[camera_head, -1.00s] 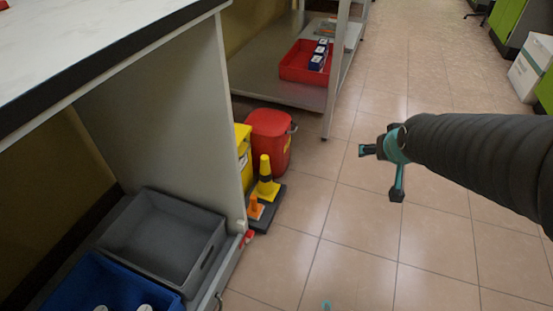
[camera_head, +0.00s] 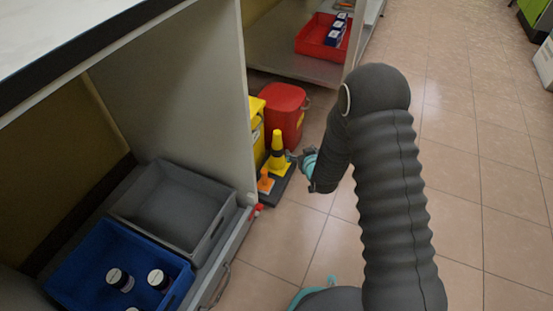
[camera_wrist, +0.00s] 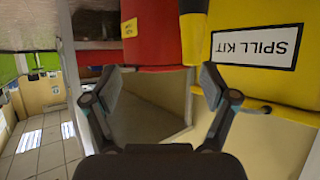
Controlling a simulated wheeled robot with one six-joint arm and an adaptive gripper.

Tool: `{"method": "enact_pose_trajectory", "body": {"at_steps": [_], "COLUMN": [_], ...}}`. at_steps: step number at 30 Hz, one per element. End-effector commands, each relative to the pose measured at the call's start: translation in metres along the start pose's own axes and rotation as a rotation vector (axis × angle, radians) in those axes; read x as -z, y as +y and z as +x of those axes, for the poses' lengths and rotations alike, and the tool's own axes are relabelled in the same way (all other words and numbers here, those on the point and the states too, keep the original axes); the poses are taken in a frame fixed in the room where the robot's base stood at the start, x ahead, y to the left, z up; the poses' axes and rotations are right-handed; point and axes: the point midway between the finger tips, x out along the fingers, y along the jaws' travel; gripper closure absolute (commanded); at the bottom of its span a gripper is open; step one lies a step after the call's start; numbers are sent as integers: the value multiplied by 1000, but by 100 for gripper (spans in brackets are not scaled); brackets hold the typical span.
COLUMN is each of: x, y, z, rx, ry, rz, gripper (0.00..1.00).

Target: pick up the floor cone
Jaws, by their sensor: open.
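A yellow floor cone (camera_head: 277,143) with a black band stands upright on a dark base beside the cabinet end. A smaller orange cone (camera_head: 265,182) stands just in front of it. My gripper (camera_head: 296,158) is close to the right side of the yellow cone, partly hidden behind my arm. The wrist view is upside down. There my gripper (camera_wrist: 156,84) is open with nothing between its fingers. The yellow cone's tip (camera_wrist: 193,40) shows at the top edge, right of the middle, and its lower part is out of frame.
A red bin (camera_head: 284,108) and a yellow spill kit container (camera_head: 257,132) stand directly behind the cones. The cabinet side panel (camera_head: 222,110) is close on the left. A grey tray (camera_head: 150,220) and a blue crate (camera_head: 72,284) sit inside. Tiled floor is clear on the right.

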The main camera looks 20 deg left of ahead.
Motion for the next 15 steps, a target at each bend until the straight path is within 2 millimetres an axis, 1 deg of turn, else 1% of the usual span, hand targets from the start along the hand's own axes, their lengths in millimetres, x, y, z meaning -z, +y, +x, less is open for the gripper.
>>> {"method": "enact_pose_trajectory", "body": {"at_steps": [1, 3, 6, 11, 14, 15], "x": [-17, -32, -47, -58, -58, -58], "y": [-11, -22, -33, -42, -44, -44], "z": [7, 14, 19, 26, 37, 43], "rx": [18, 37, 56, 71, 73, 73], "ry": [8, 30, 52, 70, 75, 75], "rz": [-4, -8, -10, -12, -13, -13], "gripper": [15, 15, 15, 15, 15, 15]}}
